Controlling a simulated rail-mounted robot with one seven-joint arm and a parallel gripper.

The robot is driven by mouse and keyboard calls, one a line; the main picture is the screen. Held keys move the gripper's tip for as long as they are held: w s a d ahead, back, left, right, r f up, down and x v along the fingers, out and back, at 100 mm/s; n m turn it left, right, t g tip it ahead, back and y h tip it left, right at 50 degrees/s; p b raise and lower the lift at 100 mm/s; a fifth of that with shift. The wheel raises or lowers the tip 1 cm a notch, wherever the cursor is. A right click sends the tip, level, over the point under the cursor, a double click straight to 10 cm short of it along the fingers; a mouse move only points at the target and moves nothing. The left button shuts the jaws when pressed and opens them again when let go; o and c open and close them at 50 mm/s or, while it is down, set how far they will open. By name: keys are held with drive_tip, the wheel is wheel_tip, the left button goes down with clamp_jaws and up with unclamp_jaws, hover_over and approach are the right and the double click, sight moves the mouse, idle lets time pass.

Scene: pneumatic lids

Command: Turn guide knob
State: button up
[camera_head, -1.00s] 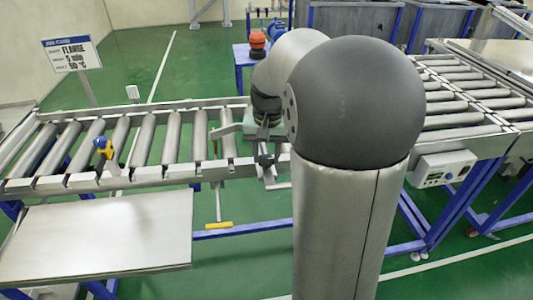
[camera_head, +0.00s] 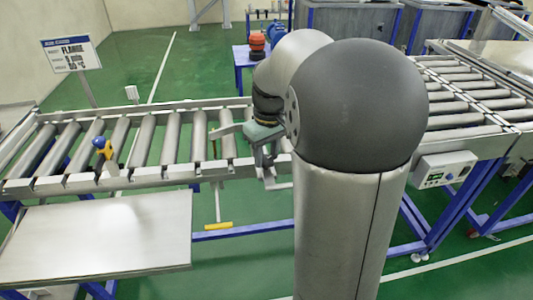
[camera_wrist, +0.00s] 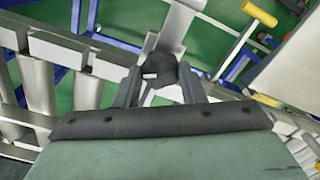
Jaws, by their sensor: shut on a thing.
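The guide knob (camera_wrist: 160,70) is dark and lobed, and it shows in the wrist view just below a grey metal bar (camera_wrist: 177,28). My gripper (camera_wrist: 159,82) has one dark finger on each side of the knob and is shut on it. In the head view my gripper (camera_head: 266,168) is at the near edge of the roller conveyor (camera_head: 143,172), just left of my large arm link.
A yellow-handled rod (camera_head: 218,225) hangs below the conveyor, close to my gripper. A blue-and-yellow device (camera_head: 103,147) stands on the conveyor's near rail at left. A flat metal table (camera_head: 100,235) is in front. A control box (camera_head: 445,168) is at right.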

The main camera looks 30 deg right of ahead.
sight(269, 160)
idle(0.5)
drive_tip(key=o, duration=1)
drive_tip(key=shift+r, duration=0.1)
drive_tip(key=r, duration=1.7)
drive_tip(key=shift+s+d+r+p, duration=0.15)
drive_tip(key=shift+s+d+p, duration=0.1)
drive_tip(key=shift+s+p, duration=0.05)
